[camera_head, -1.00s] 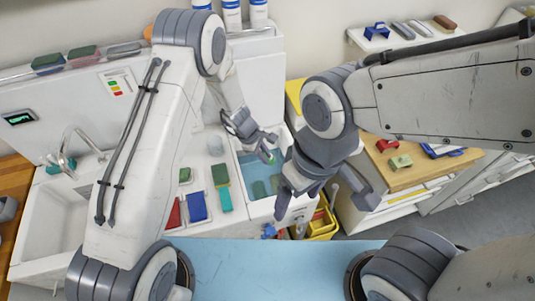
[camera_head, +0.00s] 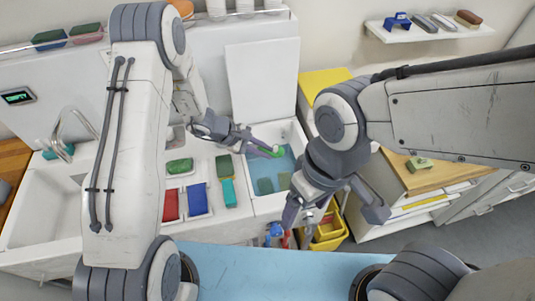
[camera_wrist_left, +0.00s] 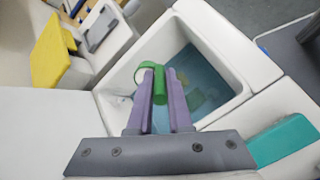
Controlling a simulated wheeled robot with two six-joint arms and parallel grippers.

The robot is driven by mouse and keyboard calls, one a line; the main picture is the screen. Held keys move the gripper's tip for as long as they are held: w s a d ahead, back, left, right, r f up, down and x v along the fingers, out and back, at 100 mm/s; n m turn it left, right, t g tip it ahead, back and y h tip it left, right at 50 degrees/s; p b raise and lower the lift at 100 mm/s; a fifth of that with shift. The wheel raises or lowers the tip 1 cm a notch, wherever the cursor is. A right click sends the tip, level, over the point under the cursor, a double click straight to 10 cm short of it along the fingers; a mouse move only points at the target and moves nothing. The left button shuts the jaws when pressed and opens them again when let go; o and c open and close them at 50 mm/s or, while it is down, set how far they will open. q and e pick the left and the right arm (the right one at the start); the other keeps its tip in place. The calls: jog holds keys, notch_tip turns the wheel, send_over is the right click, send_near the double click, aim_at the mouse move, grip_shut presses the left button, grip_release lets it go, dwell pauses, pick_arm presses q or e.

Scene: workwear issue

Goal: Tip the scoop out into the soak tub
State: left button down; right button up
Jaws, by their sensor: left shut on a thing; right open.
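My left gripper (camera_head: 262,148) is shut on the green scoop (camera_head: 278,152), which sticks out past its fingertips. In the left wrist view the scoop (camera_wrist_left: 158,68) shows as a green curved band between the purple fingers, with something pale beside it; I cannot tell whether it holds anything. The soak tub (camera_head: 295,130) is white with blue liquid and darker green blocks in it. The scoop is over the tub's opening, and the tub (camera_wrist_left: 243,98) also shows in the left wrist view. My right gripper (camera_head: 335,208) is open and empty, right of and in front of the tub.
A white upright panel (camera_head: 262,80) stands behind the tub. Left of it lie a green sponge (camera_head: 180,166), a red block (camera_head: 170,205), a blue block (camera_head: 197,197) and a teal block (camera_head: 229,192). A yellow bucket (camera_head: 330,230) stands below right; a wooden-topped cabinet (camera_head: 455,172) is at right.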

pick_arm(q)
jog(key=shift+s+a+f+t+h+b, duration=0.1)
jog(key=shift+a+f+t+h+b, duration=0.25)
jog(key=shift+f+h+b, duration=1.25)
jog(key=shift+s+a+r+t+h+b, duration=0.15)
jog(key=shift+a+h+b, duration=0.45)
jog(key=shift+b, duration=2.25)
jog(key=shift+a+f+t+h+b, duration=0.25)
jog(key=shift+f+h+b, duration=0.8)
jog(key=shift+b, duration=1.15)
jog(key=shift+s+r+h, duration=0.1)
jog(key=shift+r+h, duration=0.15)
jog(key=shift+r, duration=0.05)
